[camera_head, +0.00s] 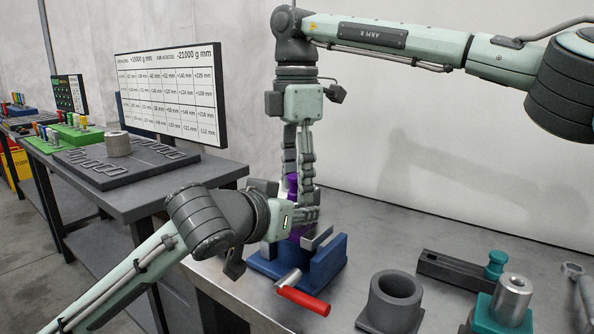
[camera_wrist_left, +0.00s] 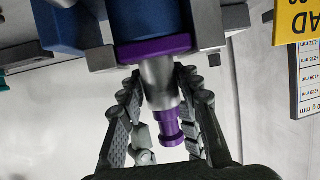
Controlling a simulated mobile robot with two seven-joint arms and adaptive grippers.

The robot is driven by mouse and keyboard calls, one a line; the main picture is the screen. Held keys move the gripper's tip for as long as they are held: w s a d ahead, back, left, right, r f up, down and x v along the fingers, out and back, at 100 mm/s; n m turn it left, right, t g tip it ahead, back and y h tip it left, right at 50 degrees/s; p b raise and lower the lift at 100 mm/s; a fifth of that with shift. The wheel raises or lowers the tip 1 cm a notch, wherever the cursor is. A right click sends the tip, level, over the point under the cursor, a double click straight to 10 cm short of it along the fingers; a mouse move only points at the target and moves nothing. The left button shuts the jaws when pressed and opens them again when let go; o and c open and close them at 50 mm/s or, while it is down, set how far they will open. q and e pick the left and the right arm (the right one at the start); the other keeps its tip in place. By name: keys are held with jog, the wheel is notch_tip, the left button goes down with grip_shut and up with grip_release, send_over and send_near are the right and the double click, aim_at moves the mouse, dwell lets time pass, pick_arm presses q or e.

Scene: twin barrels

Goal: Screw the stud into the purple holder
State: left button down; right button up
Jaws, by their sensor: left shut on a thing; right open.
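The purple holder (camera_head: 297,233) sits in a blue vise (camera_head: 325,264); the left wrist view shows its purple collar (camera_wrist_left: 155,48) under the blue body. The stud has a silver shaft (camera_wrist_left: 160,84) against the collar and a purple knob (camera_wrist_left: 168,128) at its far end. In the head view this knob (camera_head: 292,186) stands upright above the vise. My left gripper (camera_wrist_left: 160,78) is shut on the silver shaft, one finger on each side. My right gripper (camera_head: 299,182) points down, open, its fingers around the knob. How deep the stud sits is hidden.
The vise has a red handle (camera_head: 303,300) toward the front. A dark grey socket (camera_head: 395,300), a dark bar with a teal knob (camera_head: 495,264) and a silver cylinder (camera_head: 512,297) on a teal block stand to the right. A number board (camera_head: 172,92) stands behind left.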

pick_arm(q)
jog(key=shift+w+a, duration=0.1)
jog(key=shift+a, duration=0.05)
pick_arm(e)
notch_tip(320, 180, up, 12)
dwell(0.3)
pick_arm(q)
jog(key=c, duration=1.1)
grip_release()
jog(key=shift+o, duration=0.6)
jog(key=v, duration=1.2)
